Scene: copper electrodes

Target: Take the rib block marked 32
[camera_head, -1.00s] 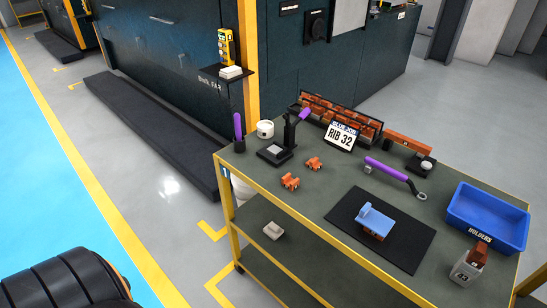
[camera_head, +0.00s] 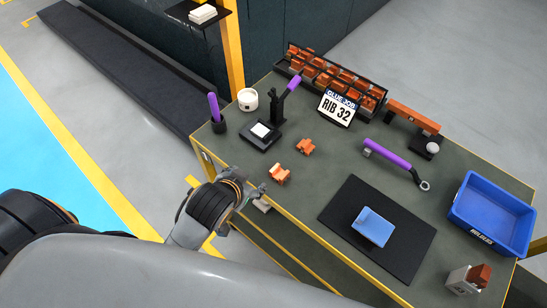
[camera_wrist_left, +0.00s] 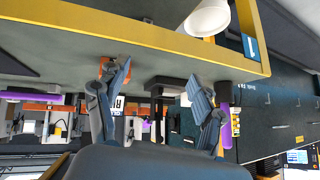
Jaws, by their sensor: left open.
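The sign reading "CLUE JOB RIB 32" (camera_head: 338,107) stands in front of a black rack (camera_head: 375,113) of several copper blocks (camera_head: 322,80). Two loose copper blocks, one nearer (camera_head: 280,174) and one farther (camera_head: 305,146), lie on the table; I cannot read numbers on any block. My left gripper (camera_head: 257,193) is at the table's near left edge, just short of the nearer loose block. In the left wrist view my left gripper (camera_wrist_left: 158,92) has its fingers wide apart with nothing between them. My right gripper is not in view.
The table (camera_head: 330,170) also carries a black stand (camera_head: 278,112), a white pot (camera_head: 248,99), a purple-handled tool (camera_head: 390,156), a blue block (camera_head: 373,227) on a black mat (camera_head: 400,256), a blue "HOLDERS" bin (camera_head: 482,232) and a grey holder (camera_head: 462,278). The centre is fairly clear.

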